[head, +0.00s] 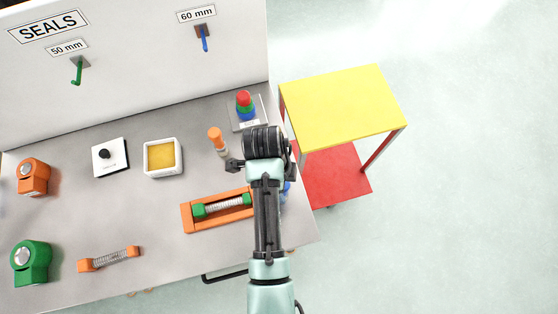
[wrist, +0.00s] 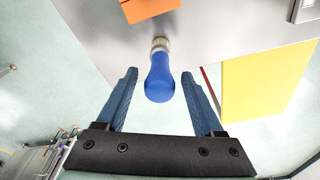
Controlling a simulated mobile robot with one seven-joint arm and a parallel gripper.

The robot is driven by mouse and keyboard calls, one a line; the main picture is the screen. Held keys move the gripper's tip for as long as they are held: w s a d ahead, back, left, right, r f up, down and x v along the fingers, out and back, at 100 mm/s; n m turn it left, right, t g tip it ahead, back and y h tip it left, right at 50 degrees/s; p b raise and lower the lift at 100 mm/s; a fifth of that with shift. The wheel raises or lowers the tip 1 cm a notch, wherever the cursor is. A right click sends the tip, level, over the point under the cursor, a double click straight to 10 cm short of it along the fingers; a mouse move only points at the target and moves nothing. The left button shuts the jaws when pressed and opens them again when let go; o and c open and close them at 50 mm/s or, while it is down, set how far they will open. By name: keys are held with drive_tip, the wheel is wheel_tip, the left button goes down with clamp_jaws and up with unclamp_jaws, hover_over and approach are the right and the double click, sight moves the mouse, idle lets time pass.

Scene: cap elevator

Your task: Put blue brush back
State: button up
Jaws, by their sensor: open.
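The blue brush (wrist: 160,82) shows in the wrist view as a rounded blue handle with a metal collar at its far end. Its bristles are not visible. My gripper (wrist: 160,72) is open, with one finger on each side of the handle and gaps between. In the head view my gripper (head: 263,167) is over the right end of the grey table. A small blue patch (head: 287,187) shows just right of my arm there, probably the brush; the arm hides the rest. An orange-handled brush (head: 217,139) stands tilted just left of my gripper.
The orange tray (head: 188,219) with a green-ended spring part lies left of my arm. A plate with stacked coloured caps (head: 245,105) is behind my gripper. A yellow-topped stand (head: 345,105) with a red lower shelf is right of the table. Open floor lies farther right.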

drive_tip(key=r, duration=0.4)
drive_tip(key=a+r, duration=0.1)
drive_tip(key=r, duration=0.1)
drive_tip(key=shift+r+b, duration=0.35)
drive_tip(key=shift+r, duration=0.05)
drive_tip(key=w+r+n+t+y, duration=0.1)
drive_tip(key=w+r+n+t, duration=0.65)
drive_tip(key=w+r, duration=0.85)
wheel_tip(320, 180, up, 18)
drive_tip(key=w+n+t, duration=0.3)
drive_tip(key=t, duration=0.5)
drive_tip(key=s+r+n+t, duration=0.4)
drive_tip(key=s+r+t, duration=0.2)
drive_tip(key=r, duration=0.9)
drive_tip(key=s+d+r+n+t, duration=0.1)
drive_tip(key=s+r+n+t, duration=0.3)
drive_tip(key=s+r, duration=0.5)
wheel_tip(320, 180, up, 7)
drive_tip(key=shift+d+f+t, duration=0.1)
drive_tip(key=shift+d+t, duration=0.1)
drive_tip(key=shift+t, duration=0.85)
drive_tip(key=shift+n, duration=0.25)
